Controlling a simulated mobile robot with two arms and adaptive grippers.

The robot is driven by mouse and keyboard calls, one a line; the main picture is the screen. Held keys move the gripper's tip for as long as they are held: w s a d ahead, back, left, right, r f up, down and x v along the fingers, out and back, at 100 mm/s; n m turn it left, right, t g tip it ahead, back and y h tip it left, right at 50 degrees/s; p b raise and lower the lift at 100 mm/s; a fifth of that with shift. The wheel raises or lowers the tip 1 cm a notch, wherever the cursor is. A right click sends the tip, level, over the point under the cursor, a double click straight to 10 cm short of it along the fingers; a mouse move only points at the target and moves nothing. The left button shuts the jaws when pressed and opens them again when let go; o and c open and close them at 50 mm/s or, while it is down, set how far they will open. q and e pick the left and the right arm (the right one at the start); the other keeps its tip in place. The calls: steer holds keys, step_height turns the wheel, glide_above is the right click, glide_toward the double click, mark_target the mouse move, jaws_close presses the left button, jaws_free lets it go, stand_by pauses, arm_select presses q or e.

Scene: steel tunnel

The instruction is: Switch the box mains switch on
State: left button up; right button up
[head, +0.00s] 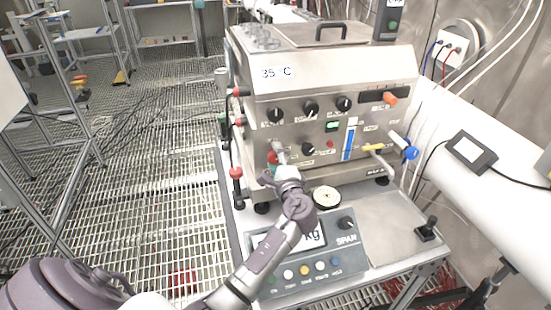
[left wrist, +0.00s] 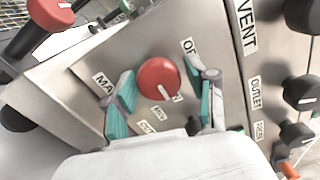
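The mains switch is a round red knob (left wrist: 158,78) with a white mark on its lower part, on the steel box's front in the left wrist view. A label starting "MA" is to its left, one starting "OF" (left wrist: 189,48) at its upper right, and smaller labels below it. My left gripper (left wrist: 165,100) is open, its teal fingertips on either side of the knob, with visible gaps. In the head view the left gripper (head: 277,155) is at the lower left of the box (head: 330,85), partly hiding the red knob (head: 272,158). My right gripper is not in view.
Several black knobs (head: 311,108) and a yellow-handled valve (head: 374,148) are on the box front. Red-topped fittings (head: 236,173) stick out at its left side. A scale (head: 310,255) lies in front, under my left arm.

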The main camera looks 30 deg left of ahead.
arm_select(q)
steer(key=shift+o, duration=0.2)
steer(key=shift+s+d, duration=0.2)
steer(key=v, duration=1.1)
steer(key=shift+d, duration=0.2)
steer(key=shift+s, duration=0.1)
